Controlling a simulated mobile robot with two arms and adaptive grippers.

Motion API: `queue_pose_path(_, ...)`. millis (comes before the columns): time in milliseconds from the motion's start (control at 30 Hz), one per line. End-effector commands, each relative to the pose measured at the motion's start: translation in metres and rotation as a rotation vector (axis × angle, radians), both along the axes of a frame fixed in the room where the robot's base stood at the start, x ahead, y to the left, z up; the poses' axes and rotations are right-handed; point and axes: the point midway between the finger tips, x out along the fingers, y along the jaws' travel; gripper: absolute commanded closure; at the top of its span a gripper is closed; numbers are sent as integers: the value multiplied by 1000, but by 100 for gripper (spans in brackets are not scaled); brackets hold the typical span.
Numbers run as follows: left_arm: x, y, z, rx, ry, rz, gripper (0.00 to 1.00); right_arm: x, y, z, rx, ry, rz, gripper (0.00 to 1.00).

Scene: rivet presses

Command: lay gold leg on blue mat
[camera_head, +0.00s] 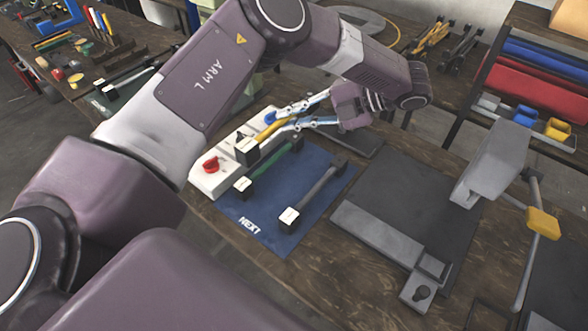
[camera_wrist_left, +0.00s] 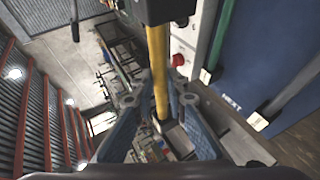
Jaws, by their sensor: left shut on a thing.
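My left gripper (camera_head: 279,122) is shut on the gold leg (camera_head: 266,129), which has a black block with a pale end. In the head view the leg shows in front of the white control box and the mat's far left edge; its height is hard to tell. In the left wrist view the gold leg (camera_wrist_left: 157,65) runs between the fingers (camera_wrist_left: 158,98), left of the blue mat (camera_wrist_left: 262,45). The blue mat (camera_head: 262,228), marked NEXT, carries a green leg (camera_head: 268,168) and a grey leg (camera_head: 318,188). My right gripper is not in view.
The white control box with a red button (camera_head: 211,164) stands along the mat's left side. Right of the mat is a press with a grey plate (camera_head: 385,240) and a yellow handle (camera_head: 542,222). A rack with blue and yellow bins (camera_head: 558,129) stands at back right.

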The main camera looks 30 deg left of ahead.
Motion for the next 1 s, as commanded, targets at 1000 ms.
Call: queue_pose_path(1000, 0, 1, -165, 0, -2, 2, 100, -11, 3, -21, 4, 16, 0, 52)
